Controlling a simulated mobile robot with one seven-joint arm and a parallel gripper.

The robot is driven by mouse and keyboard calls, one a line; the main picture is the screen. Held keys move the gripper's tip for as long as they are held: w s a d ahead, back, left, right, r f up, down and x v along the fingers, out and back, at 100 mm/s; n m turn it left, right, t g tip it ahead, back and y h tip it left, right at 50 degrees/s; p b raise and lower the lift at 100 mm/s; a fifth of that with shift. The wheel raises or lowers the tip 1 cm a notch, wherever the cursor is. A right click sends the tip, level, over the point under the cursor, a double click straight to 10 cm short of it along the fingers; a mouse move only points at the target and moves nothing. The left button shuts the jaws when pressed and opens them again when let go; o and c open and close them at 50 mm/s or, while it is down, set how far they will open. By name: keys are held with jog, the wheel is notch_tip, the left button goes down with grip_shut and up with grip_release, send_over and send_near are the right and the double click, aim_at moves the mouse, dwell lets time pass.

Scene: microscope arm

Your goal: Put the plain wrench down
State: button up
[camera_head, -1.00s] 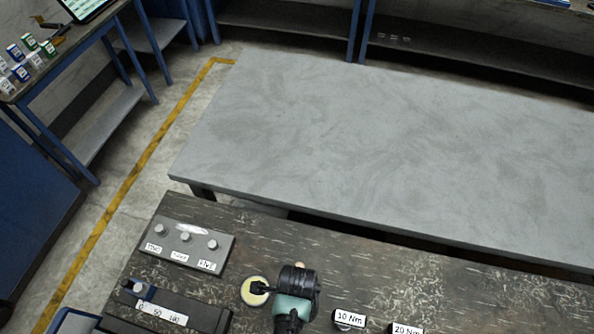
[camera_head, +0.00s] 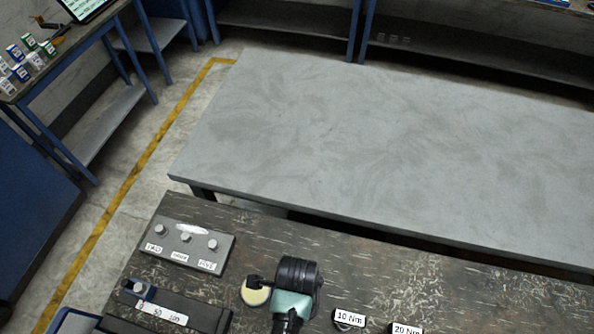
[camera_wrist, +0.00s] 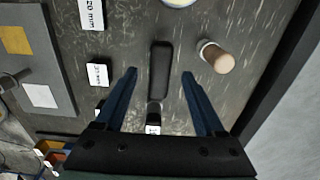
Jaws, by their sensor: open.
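My gripper (camera_wrist: 159,75) is open in the wrist view, its two blue fingers apart with clear space between them. A dark, rounded bar (camera_wrist: 159,65) lies on the worktop, in line with the gap between the fingertips; it may be the plain wrench's handle, but I cannot tell for sure. The fingers do not appear to touch it. A small black piece with a white label (camera_wrist: 153,129) shows nearer the palm, partly hidden. In the head view my arm hides the area under the gripper, and I cannot make out the wrench there.
Labelled blocks, 10 Nm (camera_head: 348,318) and 20 Nm (camera_head: 405,328), are at the front.

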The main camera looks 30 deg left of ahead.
notch_tip(320, 180, up, 7)
jog(key=shift+r, duration=0.1)
jog(key=w+r+n+t+y, duration=0.2)
jog(key=w+r+n+t, duration=0.35)
jog(key=w+r, duration=1.05)
jog(key=w+d+r+n+t, duration=0.1)
jog(key=w+r+t, duration=0.3)
jog(key=r, duration=0.4)
jog(key=w+d+r+n+t, duration=0.1)
jog(key=w+r+t, duration=0.25)
jog(key=r, duration=0.35)
jog(key=s+d+r+n+t, duration=0.15)
jog(key=r+t, duration=0.25)
jog(key=r, duration=0.8)
jog(key=s+d+r+n+t, duration=0.1)
jog(key=d+r+n+t, duration=0.2)
jog(key=r, duration=1)
jog(key=s+d+r+n+t+h, duration=0.2)
jog(key=s+d+r+t, duration=0.1)
jog(key=s+r+t, duration=0.4)
jog(key=s+r, duration=0.3)
jog(key=r, duration=0.3)
jog(key=shift+r+n, duration=0.4)
jog(key=shift+s+d, duration=0.1)
